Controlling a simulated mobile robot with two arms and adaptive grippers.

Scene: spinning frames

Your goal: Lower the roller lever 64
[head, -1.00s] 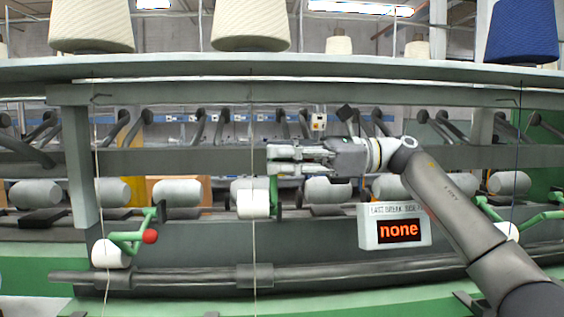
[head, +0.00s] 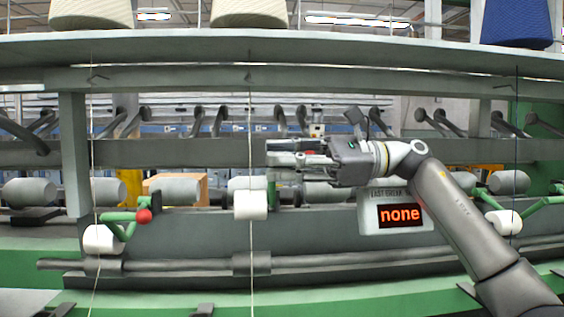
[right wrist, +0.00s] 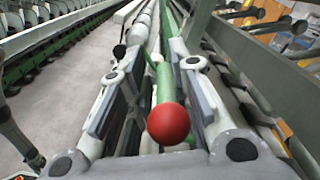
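My right gripper (head: 290,152) is in front of the machine in the head view, above and beside the middle white package (head: 250,205). In the right wrist view its fingers (right wrist: 160,98) are apart, one on each side of a green lever (right wrist: 164,80) with a red ball end (right wrist: 168,124). Gaps show between the ball and both fingers. I can read no number on this lever. My left gripper is not in view.
Another green lever (head: 122,217) with a red ball stands at the left white package (head: 103,239). A third green lever (head: 538,206) is at the right. A display (head: 398,213) reading "none" is below my right arm. Yarn strands hang down in front of the machine.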

